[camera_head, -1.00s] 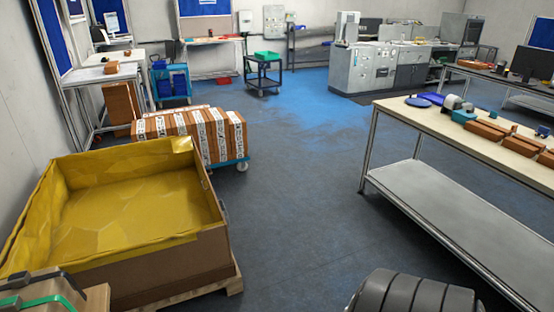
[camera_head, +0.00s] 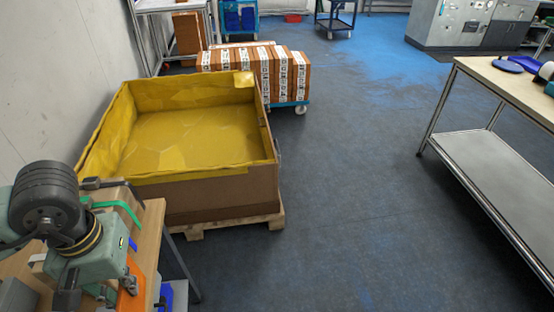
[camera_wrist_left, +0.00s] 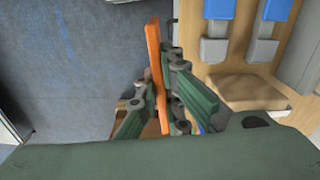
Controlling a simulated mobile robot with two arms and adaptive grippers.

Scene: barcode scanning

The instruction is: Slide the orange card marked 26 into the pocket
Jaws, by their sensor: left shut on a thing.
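My left gripper (camera_head: 122,300) is low at the left of the head view, over the wooden table. It is shut on an orange card (camera_head: 130,283), which is partly hidden by the gripper there. In the left wrist view, the card (camera_wrist_left: 155,68) stands on edge between the green fingers of the left gripper (camera_wrist_left: 155,103) and sticks out past them. The number on the card cannot be read. I cannot make out the pocket for certain in either view. My right gripper is not in view.
The wooden table (camera_head: 152,225) bears a cardboard box with a green strip (camera_head: 122,208). Blue and grey holders (camera_wrist_left: 217,30) are on wood in the wrist view. A yellow-lined crate (camera_head: 225,190) stands behind the table. Floor (camera_head: 350,210) is clear to the right.

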